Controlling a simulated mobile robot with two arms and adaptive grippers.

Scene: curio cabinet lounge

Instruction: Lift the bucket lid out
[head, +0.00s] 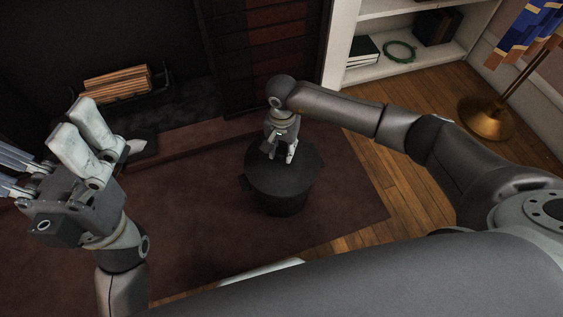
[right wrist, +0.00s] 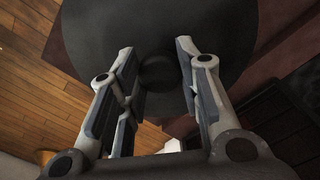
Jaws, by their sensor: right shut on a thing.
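The dark bucket (head: 280,205) stands on the dark red rug in the middle of the head view. Its round black lid (head: 265,180) covers the top, and I see no clear gap between lid and bucket. My right gripper (head: 285,158) reaches down over the lid and is shut on its knob. In the right wrist view, the round dark knob (right wrist: 158,70) lies between the two fingers, with the flat lid (right wrist: 160,25) behind it. My left gripper (head: 50,160) is at the far left, raised, with its fingers spread and nothing seen between them.
A dark fireplace with a log rack (head: 118,83) and a raised hearth (head: 185,140) lies behind. White shelves (head: 400,65) hold books and a green ring. A brass stand (head: 487,118) is at the right. The rug (head: 210,240) is clear around the bucket.

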